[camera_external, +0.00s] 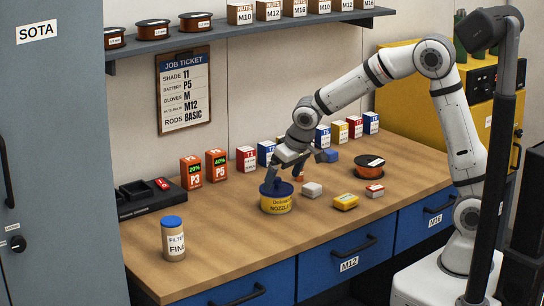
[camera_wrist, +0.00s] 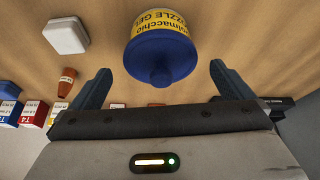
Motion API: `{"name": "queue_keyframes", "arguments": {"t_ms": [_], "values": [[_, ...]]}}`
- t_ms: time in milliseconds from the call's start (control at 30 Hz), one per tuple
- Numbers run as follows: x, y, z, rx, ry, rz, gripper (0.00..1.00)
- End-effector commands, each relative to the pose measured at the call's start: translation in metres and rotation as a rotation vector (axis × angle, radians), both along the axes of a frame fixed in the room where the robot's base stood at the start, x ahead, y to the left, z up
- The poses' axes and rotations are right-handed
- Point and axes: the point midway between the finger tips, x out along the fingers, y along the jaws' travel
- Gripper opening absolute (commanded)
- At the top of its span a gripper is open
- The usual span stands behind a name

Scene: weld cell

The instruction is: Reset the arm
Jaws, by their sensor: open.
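My gripper (camera_external: 300,167) is at the end of my arm, above the workbench, close over a yellow tub with a blue lid labelled nozzle gel (camera_external: 277,203). In the wrist view the two dark fingers of my gripper (camera_wrist: 160,85) stand wide apart with nothing held between them. The nozzle gel tub (camera_wrist: 163,45) shows ahead of the fingers, its blue lid toward the camera. I cannot tell the exact gap between the fingers and the tub. My arm reaches left over the bench from its base at the right.
The wooden bench (camera_external: 225,245) holds a filter jar (camera_external: 173,240), battery boxes P3 (camera_external: 191,173) and P5 (camera_external: 216,165), a white block (camera_external: 312,190), a yellow box (camera_external: 345,202) and a wire spool (camera_external: 369,163). Small cartons line the back. A shelf (camera_external: 230,33) hangs above.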

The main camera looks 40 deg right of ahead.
Motion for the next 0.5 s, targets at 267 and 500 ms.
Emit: {"name": "queue_keyframes", "arguments": {"t_ms": [267, 500], "values": [[-0.0031, -0.0006, 0.0065, 0.000, 0.001, 0.000, 1.00], [-0.0028, -0.0006, 0.0065, 0.000, 0.001, 0.000, 1.00]]}}
